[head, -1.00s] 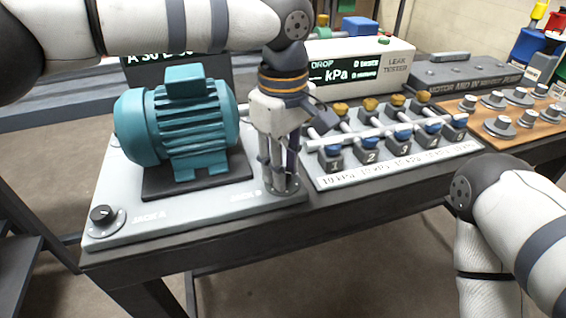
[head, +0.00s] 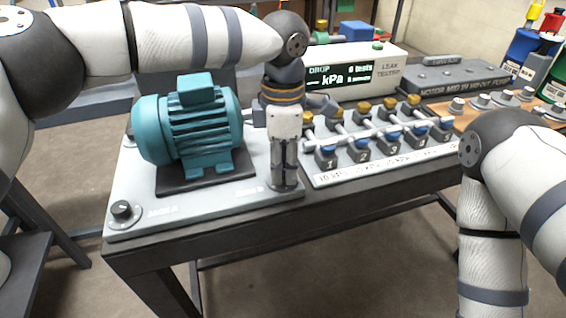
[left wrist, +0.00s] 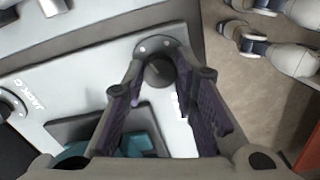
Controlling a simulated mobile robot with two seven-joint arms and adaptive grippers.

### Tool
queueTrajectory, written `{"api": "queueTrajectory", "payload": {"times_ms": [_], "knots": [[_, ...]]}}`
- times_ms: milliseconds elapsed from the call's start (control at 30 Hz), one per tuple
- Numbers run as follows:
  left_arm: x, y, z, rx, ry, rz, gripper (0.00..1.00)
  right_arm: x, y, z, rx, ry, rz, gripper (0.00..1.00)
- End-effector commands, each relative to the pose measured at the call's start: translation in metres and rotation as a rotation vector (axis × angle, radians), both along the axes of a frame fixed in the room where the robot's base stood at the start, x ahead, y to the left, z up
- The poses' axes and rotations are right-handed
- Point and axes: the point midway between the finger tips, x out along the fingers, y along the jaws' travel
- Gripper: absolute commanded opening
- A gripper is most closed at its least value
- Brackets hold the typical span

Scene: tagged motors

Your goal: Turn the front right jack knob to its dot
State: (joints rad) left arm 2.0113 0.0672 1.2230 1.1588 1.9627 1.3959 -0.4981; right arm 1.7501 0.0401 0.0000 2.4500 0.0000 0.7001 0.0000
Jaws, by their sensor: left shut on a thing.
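The front right jack knob, a small dark round knob (left wrist: 158,71), sits on a grey disc (left wrist: 166,47) at the plate's front right corner. Small pale spots show on the disc; I cannot tell which is its dot. In the head view my left gripper (head: 285,184) points straight down onto this knob and hides most of it. In the left wrist view the gripper's two fingers (left wrist: 163,88) stand on either side of the knob, shut on it. My right gripper is out of view; only my right arm shows.
A teal motor (head: 190,128) stands on the pale plate (head: 215,205), left of my left gripper. Another black knob (head: 122,211) is at the front left corner. A numbered valve rack (head: 385,165) and a leak tester (head: 355,72) stand close on the right.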

Motion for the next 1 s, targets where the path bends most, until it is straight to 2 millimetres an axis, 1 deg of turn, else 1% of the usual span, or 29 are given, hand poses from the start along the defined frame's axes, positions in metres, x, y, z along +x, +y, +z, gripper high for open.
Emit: {"api": "queueTrajectory", "payload": {"times_ms": [200, 400, 933, 967, 1000], "knots": [[-0.0002, -0.0001, 0.0001, 0.0, 0.0, 0.108, 0.0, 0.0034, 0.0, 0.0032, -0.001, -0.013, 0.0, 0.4], [0.0, -0.0002, -0.0004, 0.0, 0.001, 0.163, 0.0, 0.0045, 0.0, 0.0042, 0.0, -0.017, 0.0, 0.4], [-0.0001, -0.0002, -0.0013, 0.0, 0.002, 0.184, 0.0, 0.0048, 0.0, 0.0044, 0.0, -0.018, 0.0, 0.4], [-0.0001, -0.0002, -0.0013, 0.0, 0.002, 0.184, 0.28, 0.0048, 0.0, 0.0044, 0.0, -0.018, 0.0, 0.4], [-0.0001, -0.0002, -0.0013, 0.0, 0.002, 0.184, 0.37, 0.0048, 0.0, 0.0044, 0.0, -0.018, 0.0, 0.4]]}}
